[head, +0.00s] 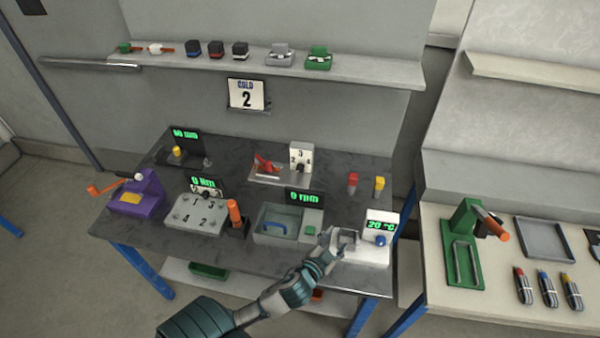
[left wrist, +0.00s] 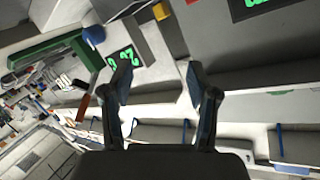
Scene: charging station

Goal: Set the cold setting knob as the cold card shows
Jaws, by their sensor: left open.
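The cold card (head: 246,95), reading "COLD 2", hangs on the wall below the shelf. A white unit (head: 365,254) at the table's front right has a display reading 20 °C and a blue knob (head: 380,240). An upright white dial plate (head: 301,156) marked 2, 3, 4 with a dark knob stands farther back; no label shows which knob is the cold one. My left gripper (head: 333,243) is open at the white unit's left side, apart from the blue knob. In the left wrist view, the open fingers (left wrist: 160,84) have nothing between them; the blue knob (left wrist: 94,35) lies up and left.
An orange-handled tool (head: 235,215) stands beside a numbered plate (head: 196,215). Red (head: 352,181) and yellow (head: 379,184) pieces stand behind the white unit. A side bench (head: 500,310) is at right.

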